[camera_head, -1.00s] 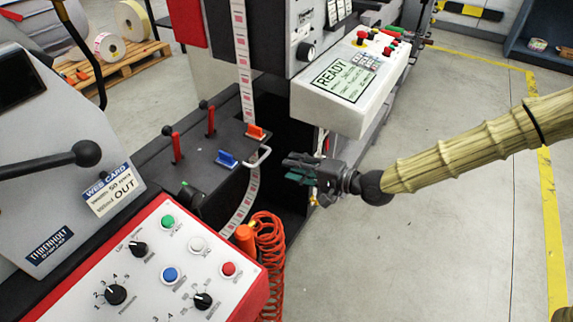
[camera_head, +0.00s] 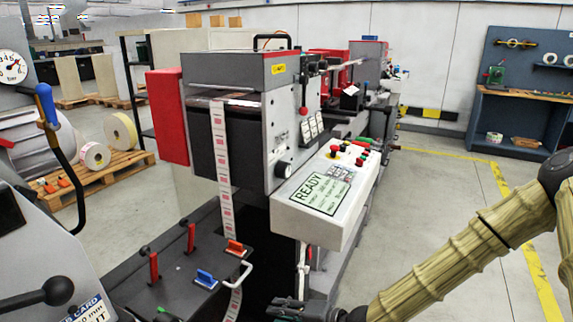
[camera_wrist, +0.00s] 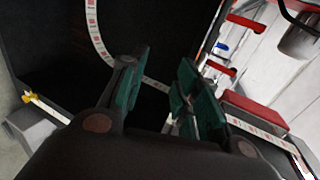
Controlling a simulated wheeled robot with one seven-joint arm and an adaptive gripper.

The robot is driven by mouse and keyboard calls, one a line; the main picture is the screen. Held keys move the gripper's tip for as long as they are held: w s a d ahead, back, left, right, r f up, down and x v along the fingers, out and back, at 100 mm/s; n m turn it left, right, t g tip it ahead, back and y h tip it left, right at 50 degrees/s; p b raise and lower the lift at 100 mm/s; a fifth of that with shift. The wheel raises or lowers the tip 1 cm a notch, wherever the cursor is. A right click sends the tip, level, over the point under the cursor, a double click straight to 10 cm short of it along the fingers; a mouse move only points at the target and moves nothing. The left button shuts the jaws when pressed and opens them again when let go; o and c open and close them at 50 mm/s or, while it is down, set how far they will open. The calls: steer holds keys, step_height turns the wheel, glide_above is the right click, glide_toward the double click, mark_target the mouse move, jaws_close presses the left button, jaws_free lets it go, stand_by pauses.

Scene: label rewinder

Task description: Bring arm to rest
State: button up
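My gripper (camera_head: 290,308) shows at the bottom edge of the head view, partly cut off, beside the lower front of the label rewinder (camera_head: 232,75). My tan-sleeved arm reaches down to it from the right. In the wrist view my gripper (camera_wrist: 160,88) has its two green-padded fingers apart, with nothing between them. A dark recess of the machine lies behind the fingers. The printed label web (camera_wrist: 98,30) curves there, and its run down the machine front shows in the head view (camera_head: 221,150). I cannot tell whether the gripper touches anything.
The white console (camera_head: 322,195) with a READY screen juts out above my gripper. Red levers (camera_head: 190,238), an orange clamp (camera_head: 236,247) and a blue clamp (camera_head: 206,278) stand on the left deck. A workbench (camera_head: 520,95) stands far right. Open floor (camera_head: 420,215) lies right of the machine.

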steer(key=s+d+f+n+g+h+p, duration=0.1)
steer(key=s+d+f+g+h+p, duration=0.2)
steer(key=s+f, duration=0.45)
steer(key=s+d+f+n+h+p, duration=0.1)
steer(key=s+d+f+h, duration=0.2)
steer(key=s+d+f, duration=0.35)
steer(key=s+d+f+n+g+h+p, duration=0.2)
steer(key=s+d+h, duration=0.4)
steer(key=s+d, duration=0.8)
steer(key=s+f+g, duration=0.1)
steer(key=s, duration=0.2)
steer(key=shift+s+d+n+p, duration=0.2)
steer(key=shift+s+n+p, duration=0.05)
steer(key=shift+n+p, duration=0.15)
